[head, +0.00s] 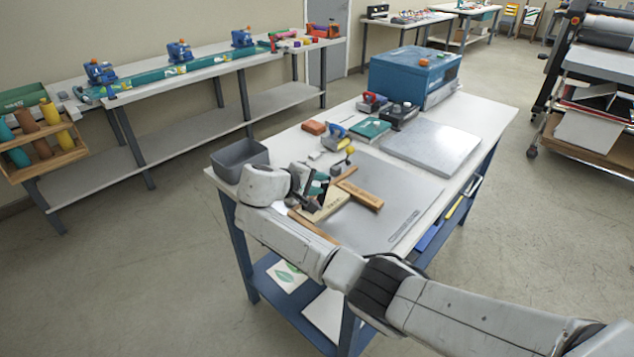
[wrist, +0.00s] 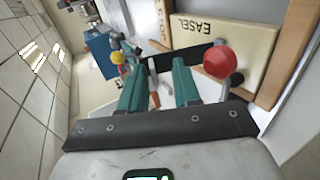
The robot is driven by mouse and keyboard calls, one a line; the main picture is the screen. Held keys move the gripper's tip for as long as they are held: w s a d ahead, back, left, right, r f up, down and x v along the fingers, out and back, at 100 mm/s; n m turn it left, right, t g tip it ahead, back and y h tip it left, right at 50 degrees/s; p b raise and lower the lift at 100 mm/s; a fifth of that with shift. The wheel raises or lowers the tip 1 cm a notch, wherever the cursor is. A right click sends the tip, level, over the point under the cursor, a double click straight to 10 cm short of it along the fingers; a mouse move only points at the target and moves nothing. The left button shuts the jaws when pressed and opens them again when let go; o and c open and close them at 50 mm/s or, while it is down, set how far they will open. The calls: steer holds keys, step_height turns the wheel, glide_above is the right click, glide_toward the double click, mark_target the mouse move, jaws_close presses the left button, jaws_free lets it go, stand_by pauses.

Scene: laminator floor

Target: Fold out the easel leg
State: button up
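The easel (head: 325,207) lies on the grey mat on the workbench as a cream panel. Its printed word EASEL is readable in the wrist view (wrist: 240,38). Wooden bars run beside the panel; one (head: 360,196) bears lettering, and a plain one (wrist: 290,62) shows at the right of the wrist view. I cannot tell which bar is the leg. My gripper (head: 318,190) is above the panel's far left part, partly hidden by my wrist. In the wrist view its teal fingers (wrist: 158,68) are apart, with no object visibly clamped between them.
A red ball knob (wrist: 219,62) is close beside the right finger. A grey bin (head: 240,158) stands at the bench's left corner. A metal plate (head: 432,148), a blue machine (head: 412,72) and several small tools are farther back.

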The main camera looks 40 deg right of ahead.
steer(key=shift+r, duration=0.15)
steer(key=b+v, duration=0.1)
steer(key=v, duration=0.9)
steer(key=shift+a, duration=0.3)
steer(key=s+a+f+y, duration=0.45)
steer(key=s+f, duration=0.25)
steer(key=f, duration=0.2)
steer(key=s+a+f+y, duration=0.3)
steer(key=s+a+f, duration=0.3)
steer(key=s+f, duration=0.25)
steer(key=s+f+y, duration=0.1)
steer(key=s+y, duration=0.1)
steer(key=s, duration=1)
steer(key=s+a+f+y, duration=0.1)
steer(key=s+f+y, duration=0.1)
steer(key=s, duration=1)
steer(key=shift+a+f+m+t, duration=0.2)
steer(key=shift+f+m+t, duration=0.1)
steer(key=shift+m, duration=0.1)
steer(key=shift+w, duration=0.1)
